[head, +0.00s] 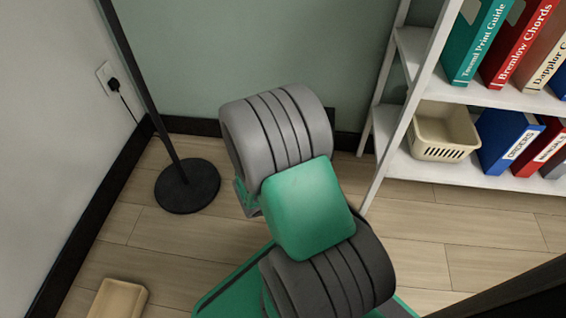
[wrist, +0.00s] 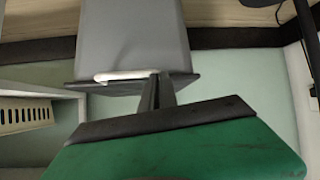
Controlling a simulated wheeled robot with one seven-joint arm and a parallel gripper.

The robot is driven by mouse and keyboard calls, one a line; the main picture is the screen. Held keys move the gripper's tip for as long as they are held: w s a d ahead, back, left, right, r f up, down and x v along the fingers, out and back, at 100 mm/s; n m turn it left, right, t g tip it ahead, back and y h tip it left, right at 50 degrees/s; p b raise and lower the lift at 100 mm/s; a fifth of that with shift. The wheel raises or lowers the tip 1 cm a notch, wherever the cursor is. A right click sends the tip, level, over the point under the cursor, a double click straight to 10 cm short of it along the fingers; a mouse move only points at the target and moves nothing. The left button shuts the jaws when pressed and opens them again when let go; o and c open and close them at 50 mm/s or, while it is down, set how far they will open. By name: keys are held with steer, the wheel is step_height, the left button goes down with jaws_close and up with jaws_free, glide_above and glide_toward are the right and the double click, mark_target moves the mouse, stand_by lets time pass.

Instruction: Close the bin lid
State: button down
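In the wrist view, which is upside down, a grey bin (wrist: 132,35) stands on the floor by the wall. A dark slab (wrist: 90,84) across its top end looks like the lid; I cannot tell whether it lies flat on the rim or is ajar. A pale bar (wrist: 118,75) runs along the slab's front. My gripper (wrist: 155,76) has its dark fingers close together, looking shut and empty. The fingertips overlap the slab in the picture; contact cannot be told. In the head view my arm hides the bin and the gripper.
In the head view a white shelf (head: 490,177) with binders and a tan basket (head: 443,133) stands at the right. A black lamp base (head: 187,186) stands left. A tan tray (head: 118,298) lies on the floor at lower left. Bare floor lies between lamp and tray.

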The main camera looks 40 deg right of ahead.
steer(key=shift+s+a+f, duration=0.1)
steer(key=shift+s+f, duration=0.2)
steer(key=shift+f, duration=0.2)
steer(key=shift+s+a+f, duration=0.1)
steer(key=shift+s+f, duration=0.2)
steer(key=shift+f, duration=0.2)
steer(key=shift+d, duration=0.1)
steer(key=s+a+r+n+g+y+p, duration=0.1)
steer(key=a+r+p, duration=0.6)
steer(key=r+p, duration=0.7)
steer(key=s+a+r+n+g+y+p, duration=0.1)
steer(key=a+r+n+y+p, duration=0.3)
steer(key=r, duration=2.4)
steer(key=s+a+r+n+g+y+p, duration=0.2)
steer(key=a+r+p, duration=1)
steer(key=r+p, duration=0.9)
steer(key=p, duration=0.4)
steer(key=shift+a+n+g+y, duration=0.25)
steer(key=shift+n+g+y, duration=0.05)
steer(key=shift+y, duration=0.1)
